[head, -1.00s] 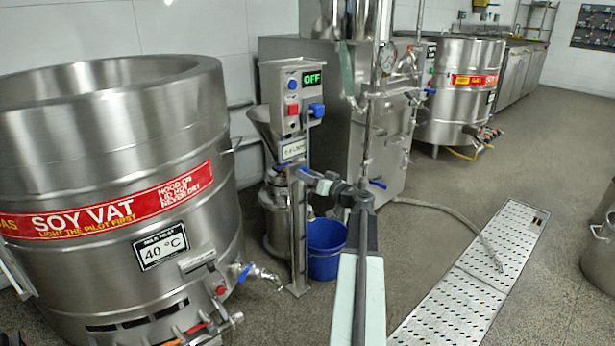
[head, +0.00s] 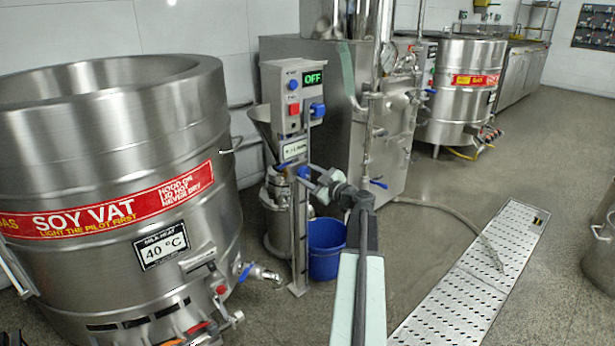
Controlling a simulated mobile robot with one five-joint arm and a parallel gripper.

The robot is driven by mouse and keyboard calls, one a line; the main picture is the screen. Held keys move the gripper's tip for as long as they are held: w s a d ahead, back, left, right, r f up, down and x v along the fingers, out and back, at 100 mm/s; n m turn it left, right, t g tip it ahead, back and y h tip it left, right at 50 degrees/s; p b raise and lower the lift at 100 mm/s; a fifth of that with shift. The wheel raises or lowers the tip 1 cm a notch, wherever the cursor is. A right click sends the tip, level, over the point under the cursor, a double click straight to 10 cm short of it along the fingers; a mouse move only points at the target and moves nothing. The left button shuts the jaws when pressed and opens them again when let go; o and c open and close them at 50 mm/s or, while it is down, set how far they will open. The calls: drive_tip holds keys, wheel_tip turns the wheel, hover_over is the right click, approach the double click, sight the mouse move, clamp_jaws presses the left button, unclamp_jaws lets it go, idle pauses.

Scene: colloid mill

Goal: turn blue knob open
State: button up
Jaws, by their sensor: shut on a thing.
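The control box (head: 293,95) stands on a steel post and its green display reads OFF. It carries a blue button (head: 292,85), a red button (head: 293,109) and a blue rotary switch (head: 317,110) on its right side. Lower down, at the post below the small white label, is a blue knob (head: 303,172). My gripper (head: 313,181) reaches it from the right and is shut on it. The fingers partly hide the knob. A slim blue lever (head: 287,164) shows just left of the knob.
A blue bucket (head: 326,262) stands on the floor below my gripper. The large soy vat (head: 110,200) is at left, with a blue-handled tap (head: 246,272). A steel machine (head: 350,120) stands behind the post. A perforated floor grate (head: 470,285) lies at right.

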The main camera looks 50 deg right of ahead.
drive_tip(key=shift+n, duration=1.7)
drive_tip(key=o, duration=1.4)
drive_tip(key=s, duration=0.7)
drive_tip(key=shift+s+a+n, duration=0.3)
drive_tip(key=shift+s, duration=0.05)
drive_tip(key=shift+a, duration=0.1)
